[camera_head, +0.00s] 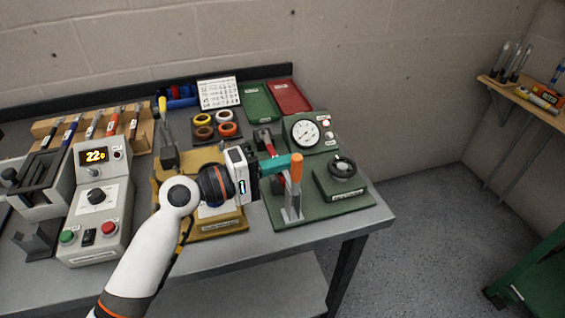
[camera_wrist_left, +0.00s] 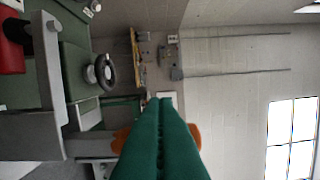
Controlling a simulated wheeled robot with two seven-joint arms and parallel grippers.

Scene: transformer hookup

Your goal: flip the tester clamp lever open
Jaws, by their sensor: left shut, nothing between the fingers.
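The tester (camera_head: 345,207) is a green base plate at the right of the bench, with a dial gauge (camera_head: 306,132) and a black handwheel (camera_head: 342,167). Its clamp lever has an orange handle (camera_head: 296,169) standing about upright on a grey metal bracket (camera_head: 291,205). My left gripper (camera_head: 292,163) is shut and empty, its teal fingers lying level across the handle's upper part. In the left wrist view, the shut fingers (camera_wrist_left: 163,102) hide the middle of the orange handle (camera_wrist_left: 121,140). I cannot tell if they touch it. My right gripper is out of view.
A yellow fixture (camera_head: 222,224) with an upright yellow-handled lever (camera_head: 162,108) is under and left of my left wrist. A control box (camera_head: 97,205) reading 22 stands further left. Green (camera_head: 259,103) and red (camera_head: 289,96) trays lie behind the tester. The bench's right edge is close.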

